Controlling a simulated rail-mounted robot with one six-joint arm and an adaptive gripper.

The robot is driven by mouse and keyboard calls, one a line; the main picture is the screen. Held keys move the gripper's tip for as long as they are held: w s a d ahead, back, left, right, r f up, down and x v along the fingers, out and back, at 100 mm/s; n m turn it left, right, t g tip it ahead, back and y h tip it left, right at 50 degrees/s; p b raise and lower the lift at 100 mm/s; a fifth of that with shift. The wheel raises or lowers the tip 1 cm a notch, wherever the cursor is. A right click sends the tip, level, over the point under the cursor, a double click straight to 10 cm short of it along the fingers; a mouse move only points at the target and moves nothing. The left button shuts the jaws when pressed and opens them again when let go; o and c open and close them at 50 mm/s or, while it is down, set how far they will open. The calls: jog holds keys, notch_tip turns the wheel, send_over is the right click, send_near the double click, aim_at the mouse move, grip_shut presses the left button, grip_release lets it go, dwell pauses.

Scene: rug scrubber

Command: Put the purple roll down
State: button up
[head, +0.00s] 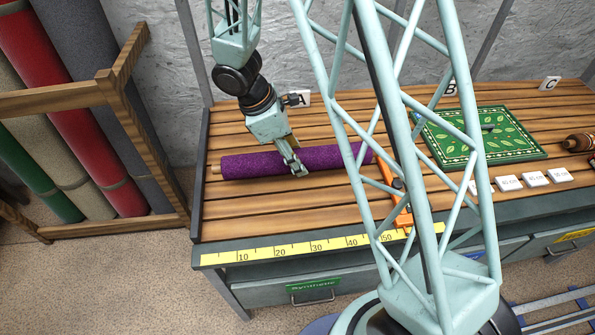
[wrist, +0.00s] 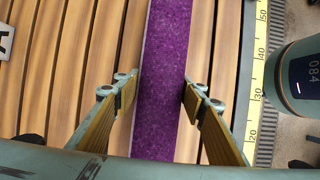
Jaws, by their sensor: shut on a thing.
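The purple roll (head: 246,164) lies lengthwise along the wooden slatted bench (head: 240,205), near label A, with a tan core end showing at its left. My gripper (head: 294,163) comes down from above and is shut on the roll around its middle. In the wrist view my gripper (wrist: 160,92) has one finger on each side of the purple roll (wrist: 165,45). The roll is level with the slats, resting on them or just above; I cannot tell which. My lattice column hides part of the bench near the roll's right end.
An orange bar (head: 398,203) crosses the slats right of the roll. A yellow ruler (head: 262,252) runs along the front edge. A green patterned rug (head: 462,152), white tags (head: 535,178) and a brown roller (head: 578,142) lie farther right. A rack of rolls (head: 110,88) stands left. Slats before the roll are clear.

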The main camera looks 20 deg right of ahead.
jog(key=shift+f, duration=0.8)
jog(key=shift+f+b, duration=0.5)
jog(key=shift+f, duration=1.4)
jog(key=shift+f, duration=0.1)
jog(key=o, duration=1.4)
jog(key=p+v, duration=0.2)
jog(key=v, duration=1)
